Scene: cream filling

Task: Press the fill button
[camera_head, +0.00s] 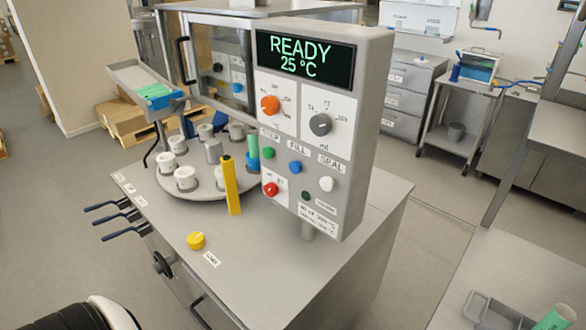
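The blue fill button (295,167) is on the front of the grey control panel (355,150), under the label FILL (297,146). A green button (268,153) is to its left and a white button (327,184), under the label SEAL, is to its right. The panel's display (305,58) reads READY 25 °C. Neither of my grippers is in view. A black and white part of my own body shows at the bottom left edge.
Orange (270,105) and grey (320,124) knobs sit above the buttons, a red button (270,189) below. A yellow post (231,186) stands close left of the panel, by a turntable (205,191) with several cups. A yellow knob (196,240) is on the bench top.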

